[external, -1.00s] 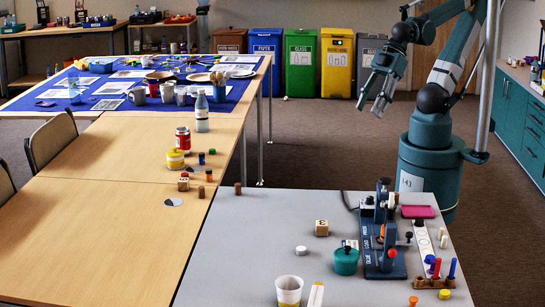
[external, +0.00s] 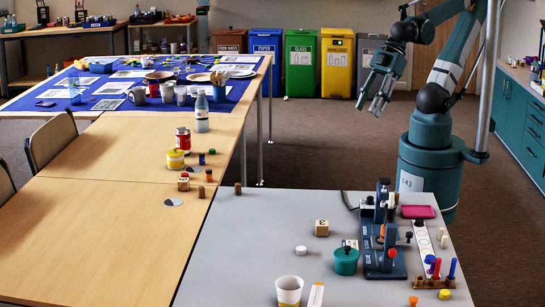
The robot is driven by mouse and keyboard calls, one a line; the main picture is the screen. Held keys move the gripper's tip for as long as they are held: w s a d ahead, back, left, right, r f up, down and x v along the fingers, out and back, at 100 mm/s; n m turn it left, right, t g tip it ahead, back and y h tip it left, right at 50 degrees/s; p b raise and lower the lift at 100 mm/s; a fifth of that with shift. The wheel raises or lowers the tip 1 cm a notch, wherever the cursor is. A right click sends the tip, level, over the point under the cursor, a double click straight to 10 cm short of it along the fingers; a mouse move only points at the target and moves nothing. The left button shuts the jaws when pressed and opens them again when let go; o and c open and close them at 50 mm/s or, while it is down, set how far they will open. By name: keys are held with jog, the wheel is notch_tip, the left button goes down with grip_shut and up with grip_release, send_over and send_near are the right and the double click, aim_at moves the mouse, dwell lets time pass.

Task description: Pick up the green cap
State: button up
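A small green cap (external: 202,159) appears to stand on the wooden table, beside a small dark blue piece (external: 212,151) and a small orange piece (external: 187,154). It is tiny in this view, so its exact shape is hard to tell. My gripper (external: 368,108) hangs in the air above the floor, behind the grey table and well to the right of the cap. Its fingers are apart with nothing between them.
Near the cap stand a yellow tub (external: 175,160), a red can (external: 183,138), a bottle (external: 202,115) and a lettered block (external: 183,184). The grey table (external: 240,240) holds a teal pot (external: 346,261), a blue device (external: 378,245) and a paper cup (external: 289,290). The wooden table's near left is clear.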

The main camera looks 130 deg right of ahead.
jog(key=w+d+r+n+g+h, duration=0.1)
jog(key=w+d+r+n, duration=0.15)
jog(key=w+d, duration=0.35)
jog(key=w+d+r+n+g, duration=0.1)
jog(key=w+d+n, duration=0.2)
jog(key=w+d, duration=0.4)
jog(key=w+d+f+n+g+p, duration=0.15)
jog(key=w+d, duration=0.25)
jog(key=d, duration=0.5)
jog(key=w+d+f+n+g, duration=0.1)
jog(key=w+d+f+n, duration=0.15)
jog(key=w+d, duration=0.45)
jog(key=n+g+y, duration=0.1)
jog(key=n+g, duration=0.2)
jog(key=n, duration=0.6)
send_near(212, 151)
jog(key=shift+s+d+f+t+p, duration=0.1)
jog(key=shift+s+d+t+p, duration=0.15)
jog(key=shift+s+d+p, duration=0.25)
jog(key=shift+s+d+f, duration=0.1)
jog(key=shift+s+d, duration=0.05)
jog(key=shift+f+b, duration=0.4)
jog(key=shift+f, duration=0.9)
